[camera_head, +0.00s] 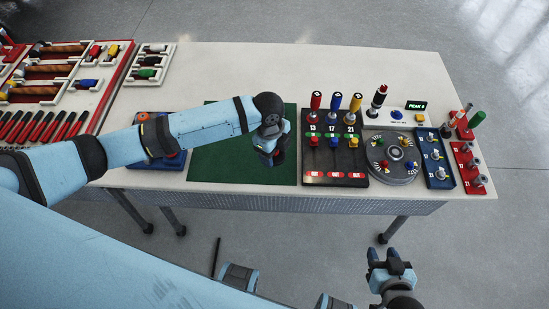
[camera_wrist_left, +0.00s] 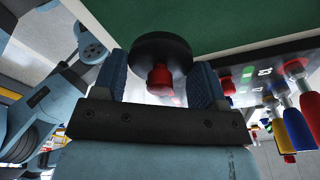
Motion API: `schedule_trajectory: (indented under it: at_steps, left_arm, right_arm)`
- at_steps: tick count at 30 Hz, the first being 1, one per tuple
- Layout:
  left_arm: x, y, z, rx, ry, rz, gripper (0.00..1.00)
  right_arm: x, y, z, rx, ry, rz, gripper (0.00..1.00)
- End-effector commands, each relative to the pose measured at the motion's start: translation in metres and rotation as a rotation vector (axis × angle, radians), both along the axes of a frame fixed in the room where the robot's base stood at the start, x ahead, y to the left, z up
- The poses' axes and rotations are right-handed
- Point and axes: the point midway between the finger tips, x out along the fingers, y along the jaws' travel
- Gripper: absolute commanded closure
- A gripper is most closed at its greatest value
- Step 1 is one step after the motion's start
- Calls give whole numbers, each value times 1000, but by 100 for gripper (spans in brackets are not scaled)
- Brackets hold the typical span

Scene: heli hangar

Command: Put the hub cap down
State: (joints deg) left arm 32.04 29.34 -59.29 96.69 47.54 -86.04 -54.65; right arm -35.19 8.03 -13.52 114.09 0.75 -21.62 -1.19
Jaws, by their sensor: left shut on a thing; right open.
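My left gripper (camera_head: 268,150) hangs over the right part of a green mat (camera_head: 225,165) on the table. In the left wrist view its two fingers (camera_wrist_left: 160,78) are shut on the hub cap, a round black disc (camera_wrist_left: 150,46) with a red knob (camera_wrist_left: 160,80). The knob sits between the fingers and the disc lies beyond them, towards the green surface. I cannot tell whether the disc touches the mat. In the head view the hub cap is mostly hidden by the gripper. My right gripper (camera_head: 390,264) is open and empty, in front of the table, away from it.
Right of the mat stand a black panel (camera_head: 333,178) with coloured-handled tools, a grey round plate (camera_head: 394,172), a blue block (camera_head: 436,172) and a red rack (camera_head: 470,165). A blue tray (camera_head: 163,163) lies left of the mat. The table's back (camera_head: 240,70) is clear.

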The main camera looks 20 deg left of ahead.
Motion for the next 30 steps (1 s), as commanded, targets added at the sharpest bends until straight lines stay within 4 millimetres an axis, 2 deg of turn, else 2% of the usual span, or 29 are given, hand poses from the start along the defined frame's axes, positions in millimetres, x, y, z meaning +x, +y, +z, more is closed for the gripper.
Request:
schedule_trajectory:
  at_steps: [5,12,23,24,26,30]
  left_arm:
    - [0,0,-14,1,1,2,57]
    - [0,0,-45,0,0,1,57]
    - [0,0,-49,1,0,1,57]
    - [0,0,-48,1,0,1,25]
    - [0,0,-48,1,0,1,11]
    - [0,0,-48,1,-1,1,9]
  right_arm:
    - [0,0,-1,0,1,-1,57]
    - [0,-1,-1,0,0,-2,57]
    - [1,0,1,1,-5,-2,57]
    - [1,0,2,1,-5,-2,57]
    - [1,0,2,1,-5,-2,57]
    - [1,0,1,1,-5,-2,57]
